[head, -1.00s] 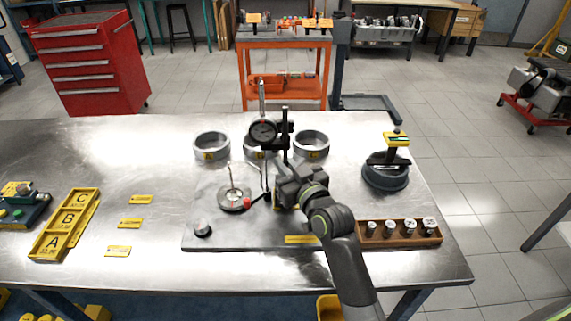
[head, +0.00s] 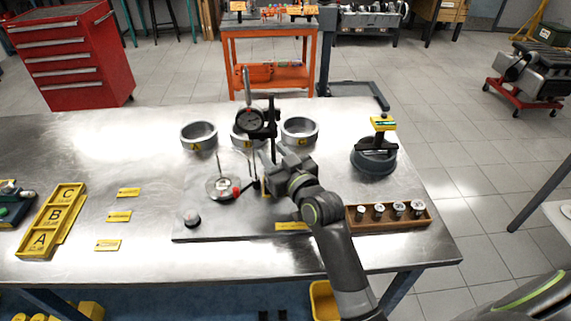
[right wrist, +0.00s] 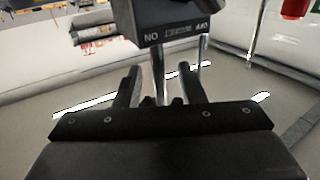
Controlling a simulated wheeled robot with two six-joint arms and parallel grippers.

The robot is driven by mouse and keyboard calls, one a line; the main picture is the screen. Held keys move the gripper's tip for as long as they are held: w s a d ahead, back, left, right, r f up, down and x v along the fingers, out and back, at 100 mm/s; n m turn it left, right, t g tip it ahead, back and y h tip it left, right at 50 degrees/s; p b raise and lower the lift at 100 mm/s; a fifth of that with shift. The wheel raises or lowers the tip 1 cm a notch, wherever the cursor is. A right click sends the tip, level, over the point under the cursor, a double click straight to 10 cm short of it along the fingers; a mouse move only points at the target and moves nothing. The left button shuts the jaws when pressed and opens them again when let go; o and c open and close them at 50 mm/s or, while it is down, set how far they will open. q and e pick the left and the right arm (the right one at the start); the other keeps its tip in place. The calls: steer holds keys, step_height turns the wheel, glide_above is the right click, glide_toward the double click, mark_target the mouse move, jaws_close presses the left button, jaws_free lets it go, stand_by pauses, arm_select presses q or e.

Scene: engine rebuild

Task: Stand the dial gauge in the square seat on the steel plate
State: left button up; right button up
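The dial gauge (head: 250,121) stands upright on its black post over the steel plate (head: 215,232), with its round dial to the left of the post. My right gripper (head: 277,158) is low beside the post and hides much of the gauge's foot. In the right wrist view a black block with white lettering (right wrist: 178,28) shows at the top. My right gripper's fingers (right wrist: 160,90) stand apart there, with a bright post between them and gaps on both sides. The square seat is hidden; I cannot tell whether the gauge's foot is in it. My left gripper is out of view.
Several metal rings (head: 299,131) stand behind the plate. A round dish with a red knob (head: 222,188) is left of the gripper. A wooden rack (head: 388,216) of small cylinders and a dark round part (head: 373,160) lie right. Yellow labels (head: 119,216) lie left.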

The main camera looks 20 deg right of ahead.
steer(key=s+d+b, duration=0.3)
steer(key=s, duration=1.4)
steer(key=shift+r+b, duration=0.2)
steer(key=shift+b, duration=0.1)
steer(key=shift+d, duration=0.1)
